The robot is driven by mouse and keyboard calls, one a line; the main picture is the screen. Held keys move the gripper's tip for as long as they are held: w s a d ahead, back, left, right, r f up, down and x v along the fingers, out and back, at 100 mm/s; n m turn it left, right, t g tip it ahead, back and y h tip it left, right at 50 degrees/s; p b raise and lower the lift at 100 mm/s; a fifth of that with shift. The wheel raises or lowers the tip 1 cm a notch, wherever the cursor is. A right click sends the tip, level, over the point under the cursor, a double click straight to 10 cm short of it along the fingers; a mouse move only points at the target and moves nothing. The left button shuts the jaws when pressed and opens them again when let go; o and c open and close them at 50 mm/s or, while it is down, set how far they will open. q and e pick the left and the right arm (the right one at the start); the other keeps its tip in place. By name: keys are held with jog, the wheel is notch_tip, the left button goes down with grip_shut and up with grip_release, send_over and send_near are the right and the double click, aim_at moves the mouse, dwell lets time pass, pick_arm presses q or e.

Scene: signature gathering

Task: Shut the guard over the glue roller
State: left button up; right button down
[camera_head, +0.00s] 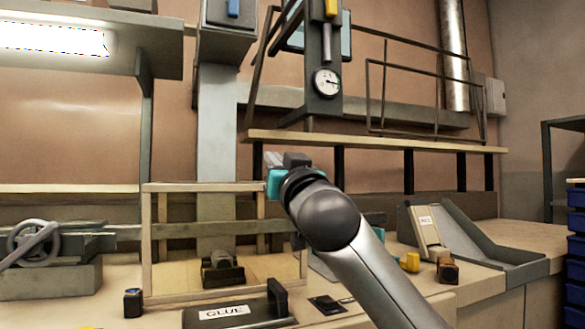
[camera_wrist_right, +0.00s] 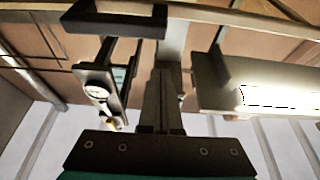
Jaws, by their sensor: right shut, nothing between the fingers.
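A black panel labelled GLUE (camera_head: 225,312), with an upright black handle (camera_head: 278,298) at its right end, lies at the bottom edge of the head view. A pale upright frame (camera_head: 148,240) stands just behind it; I cannot tell which of these is the guard. A dark block-like part (camera_head: 222,270) shows through the frame; no roller can be made out for certain. My right gripper (camera_head: 272,160) is raised above the frame's right end, apart from the panel and handle. Its fingers (camera_wrist_right: 160,100) are shut and empty in the right wrist view. My left gripper is out of view.
A shelf (camera_head: 380,142) with thin rails runs behind my right arm. A dial gauge (camera_head: 326,82) hangs above it. A handwheel device (camera_head: 35,243) stands at the left. A grey tray (camera_head: 500,250) and small blocks sit at the right of the bench.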

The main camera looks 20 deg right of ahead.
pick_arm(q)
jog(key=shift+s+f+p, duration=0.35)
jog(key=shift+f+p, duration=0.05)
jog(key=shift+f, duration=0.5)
pick_arm(e)
jog(key=v, duration=0.9)
jog(key=shift+s, duration=0.45)
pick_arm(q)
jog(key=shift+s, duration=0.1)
